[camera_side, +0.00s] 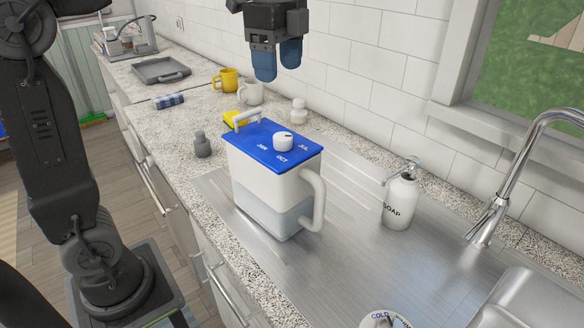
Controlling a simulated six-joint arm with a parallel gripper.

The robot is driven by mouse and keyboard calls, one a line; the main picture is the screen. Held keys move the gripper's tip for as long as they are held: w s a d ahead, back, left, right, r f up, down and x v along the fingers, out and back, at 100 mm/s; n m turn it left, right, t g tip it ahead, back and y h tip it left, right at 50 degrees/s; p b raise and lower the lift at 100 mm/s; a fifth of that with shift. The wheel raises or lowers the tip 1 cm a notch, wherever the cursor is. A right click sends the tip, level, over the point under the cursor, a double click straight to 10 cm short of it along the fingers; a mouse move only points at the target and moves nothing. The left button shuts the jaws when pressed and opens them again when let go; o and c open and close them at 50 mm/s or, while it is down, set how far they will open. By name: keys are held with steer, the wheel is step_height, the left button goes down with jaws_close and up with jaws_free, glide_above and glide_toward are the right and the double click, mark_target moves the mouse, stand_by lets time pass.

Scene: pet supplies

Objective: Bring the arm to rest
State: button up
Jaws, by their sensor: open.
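My gripper (278,62) hangs at the top middle of the view, with blue fingertips pointing down. It is open, and no object shows between its fingers. It is in the air above the counter, apart from everything below it. Below it, a white pitcher (262,192) with a blue lid (262,143) stands upright on the steel drainboard. The lid carries a white knob (283,141) and printed month names. The top of my gripper is cut off by the frame edge.
A soap bottle (400,200), a curved faucet (492,205) and a sink are at the right. Yellow (227,80) and white (250,92) mugs, a grey bottle (202,145), a small white bottle (298,110) and a grey tray (160,70) stand behind. A tiled wall bounds the counter.

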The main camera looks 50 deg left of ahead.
steer(key=s+d+f+n+t, duration=0.1)
steer(key=s+f+n+t, duration=0.4)
steer(key=s+f+n, duration=0.9)
steer(key=shift+s+d, duration=0.15)
steer(key=shift+s, duration=0.4)
